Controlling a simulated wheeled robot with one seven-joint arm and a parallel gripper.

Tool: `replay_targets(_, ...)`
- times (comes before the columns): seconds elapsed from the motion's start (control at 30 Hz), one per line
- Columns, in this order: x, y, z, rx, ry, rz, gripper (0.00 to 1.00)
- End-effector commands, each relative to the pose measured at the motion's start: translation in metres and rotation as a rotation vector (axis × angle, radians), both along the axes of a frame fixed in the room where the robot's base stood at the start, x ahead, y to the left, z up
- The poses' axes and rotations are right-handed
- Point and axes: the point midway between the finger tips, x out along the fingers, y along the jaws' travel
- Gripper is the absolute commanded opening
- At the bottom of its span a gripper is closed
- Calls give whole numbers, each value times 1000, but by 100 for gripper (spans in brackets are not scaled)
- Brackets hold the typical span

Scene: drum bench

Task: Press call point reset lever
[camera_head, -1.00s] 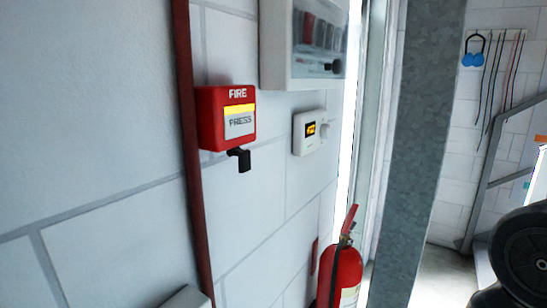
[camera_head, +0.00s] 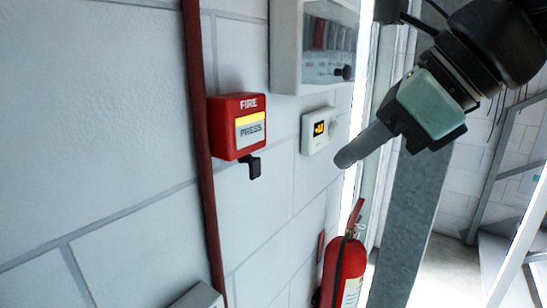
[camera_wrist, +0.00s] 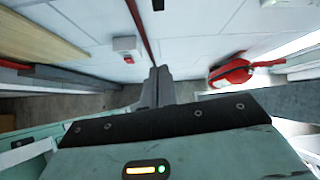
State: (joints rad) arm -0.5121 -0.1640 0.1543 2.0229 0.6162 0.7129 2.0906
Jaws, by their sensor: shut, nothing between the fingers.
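The red fire call point (camera_head: 237,126) is fixed to the white block wall, with a yellow band and a white "PRESS" panel on its front. Its black reset lever (camera_head: 254,167) hangs below the box at the right. My gripper (camera_head: 347,158) is shut and empty, to the right of the lever and apart from it, pointing down and left towards the wall. In the wrist view my shut fingers (camera_wrist: 160,72) point up the picture.
A red pipe (camera_head: 204,150) runs down the wall left of the call point. A small white display unit (camera_head: 318,131) and a grey-framed cabinet (camera_head: 288,50) are to its right. A red extinguisher (camera_head: 344,268) stands below my gripper beside a metal post (camera_head: 405,220).

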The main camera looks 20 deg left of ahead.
Motion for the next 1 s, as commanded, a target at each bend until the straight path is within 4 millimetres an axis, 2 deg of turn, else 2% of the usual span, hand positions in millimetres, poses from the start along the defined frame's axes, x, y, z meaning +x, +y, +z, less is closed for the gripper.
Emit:
replay_targets(0.03,2,2,9,25,22,-33,0)
replay_targets(0.2,4,4,21,72,74,-101,0)
replay_targets(0.57,5,5,20,74,79,-107,0)
replay_targets(0.77,8,17,8,71,83,-105,0)
replay_targets(1.0,20,49,-26,70,85,-103,0)
